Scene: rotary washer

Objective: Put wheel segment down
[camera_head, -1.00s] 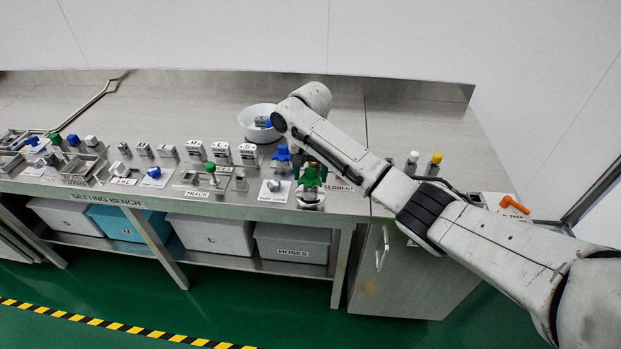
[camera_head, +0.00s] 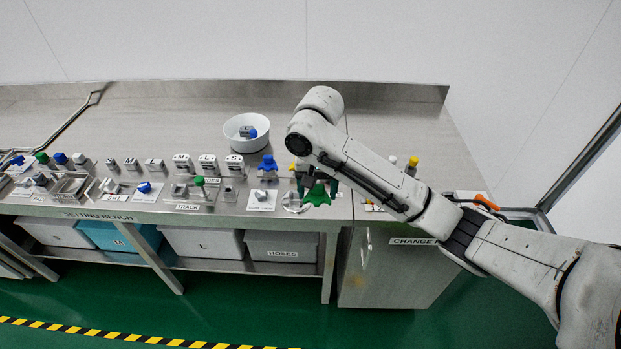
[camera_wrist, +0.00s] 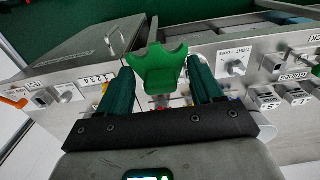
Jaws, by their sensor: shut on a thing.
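The green lobed wheel segment (camera_head: 318,194) is in my gripper (camera_head: 309,182) near the front edge of the bench, in the head view. In the wrist view, the segment (camera_wrist: 162,70) stands between the two dark green fingers of my gripper (camera_wrist: 160,82), its lobed top facing away from me. The gripper is shut on it. A round silver dial-like plate (camera_head: 295,202) lies on the bench just left of the segment. I cannot tell whether the segment touches the bench. My arm hides the bench behind the gripper.
A blue lobed piece (camera_head: 268,163) stands left of my gripper. A white bowl (camera_head: 246,130) with small parts stands behind it. Several small fittings and labelled blocks (camera_head: 208,162) fill the bench to the left. The back of the bench (camera_head: 170,115) is clear.

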